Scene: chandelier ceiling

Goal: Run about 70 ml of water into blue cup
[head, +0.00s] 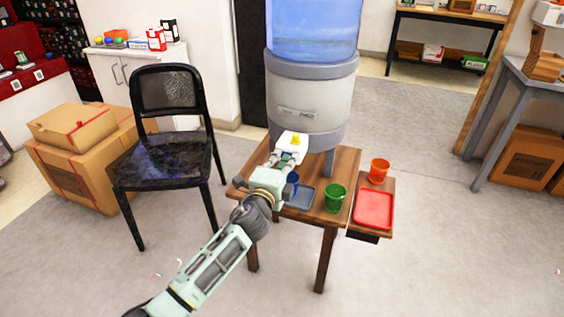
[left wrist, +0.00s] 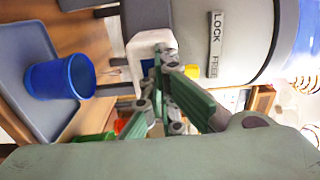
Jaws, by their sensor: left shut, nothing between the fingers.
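The blue cup (left wrist: 60,78) stands upright on a blue-grey tray (left wrist: 22,92) in the left wrist view. In the head view the blue cup (head: 293,187) is mostly hidden behind my left gripper. The water dispenser (head: 312,105) stands on a wooden table, with a white tap (head: 285,138) and a yellow part (head: 296,141) on its front. My left gripper (head: 290,157) is shut and empty, its fingertips (left wrist: 163,62) right at the white tap. I cannot tell whether they touch it. No water stream shows. My right gripper is out of view.
A green cup (head: 335,198) stands right of the tray. An orange cup (head: 379,171) and a red tray (head: 374,208) are on a lower side shelf. A black chair (head: 168,160) and cardboard boxes (head: 75,170) stand to the left. The dispenser bears a LOCK/FREE label (left wrist: 216,45).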

